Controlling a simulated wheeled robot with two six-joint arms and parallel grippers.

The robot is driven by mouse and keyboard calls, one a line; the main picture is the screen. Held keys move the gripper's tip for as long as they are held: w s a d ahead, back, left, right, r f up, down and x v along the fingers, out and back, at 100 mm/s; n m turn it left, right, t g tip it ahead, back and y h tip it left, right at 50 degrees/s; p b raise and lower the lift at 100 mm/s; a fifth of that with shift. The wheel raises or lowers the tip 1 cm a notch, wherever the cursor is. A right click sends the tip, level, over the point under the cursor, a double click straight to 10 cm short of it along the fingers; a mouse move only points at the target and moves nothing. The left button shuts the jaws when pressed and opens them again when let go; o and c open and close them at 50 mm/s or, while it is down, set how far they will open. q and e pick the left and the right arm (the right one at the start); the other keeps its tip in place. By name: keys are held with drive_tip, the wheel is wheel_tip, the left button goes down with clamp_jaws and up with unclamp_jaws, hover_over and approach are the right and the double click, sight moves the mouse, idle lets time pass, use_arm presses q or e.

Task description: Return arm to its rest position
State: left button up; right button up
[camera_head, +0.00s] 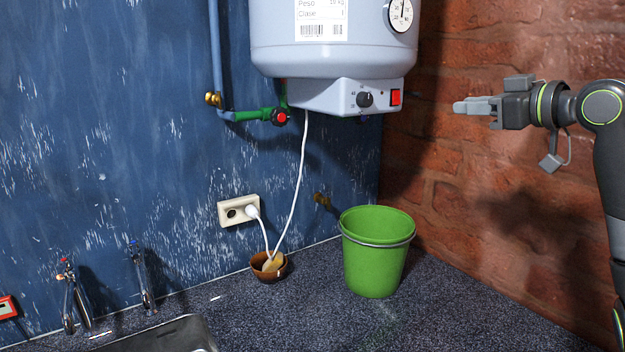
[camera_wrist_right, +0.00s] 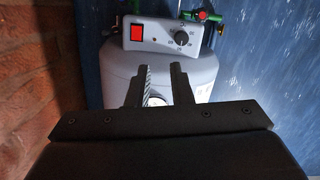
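My right arm (camera_head: 603,150) comes in from the right side of the head view, bent at its elbow. My right gripper (camera_head: 470,107) points left, in front of the brick wall and to the right of the water heater (camera_head: 330,60). In the right wrist view, my right gripper (camera_wrist_right: 158,85) has its two fingers apart with nothing held between them. The water heater (camera_wrist_right: 115,92) appears upside down behind the fingers, with its red switch (camera_wrist_right: 137,32) and black knob (camera_wrist_right: 181,38). My left gripper is not in view.
A green bucket (camera_head: 372,262) stands on the dark counter (camera_head: 460,310). A brown bowl (camera_head: 262,273) sits beside it. A white cable runs from the wall socket (camera_head: 228,213) and past the bowl to the heater. Taps (camera_head: 143,280) and a sink (camera_head: 165,338) are at lower left.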

wheel_tip(320, 180, down, 30)
drive_tip(key=m+g+h, duration=0.2)
drive_tip(key=g+h, duration=0.1)
drive_tip(key=h, duration=0.1)
drive_tip(key=s+f+m+g+h, duration=0.4)
drive_tip(key=s+f, duration=1.9)
drive_tip(key=f, duration=0.2)
drive_tip(key=s+d+f+m+g+h, duration=0.1)
drive_tip(key=s+d+f+m+g, duration=0.1)
drive_tip(key=s, duration=0.8)
drive_tip(key=s+d+f+m+g+h, duration=0.1)
drive_tip(key=s+f+h, duration=0.15)
drive_tip(key=s, duration=0.65)
wheel_tip(320, 180, down, 24)
drive_tip(key=d+g+y, duration=0.1)
drive_tip(key=d+g, duration=0.1)
drive_tip(key=s+a+f, duration=0.1)
drive_tip(key=s+f, duration=1.3)
drive_tip(key=f, duration=0.3)
drive_tip(key=shift+s+a+f+g+y+b, duration=0.2)
drive_tip(key=shift+s+a+g+y+b, duration=0.1)
drive_tip(key=shift+a+g+y, duration=0.1)
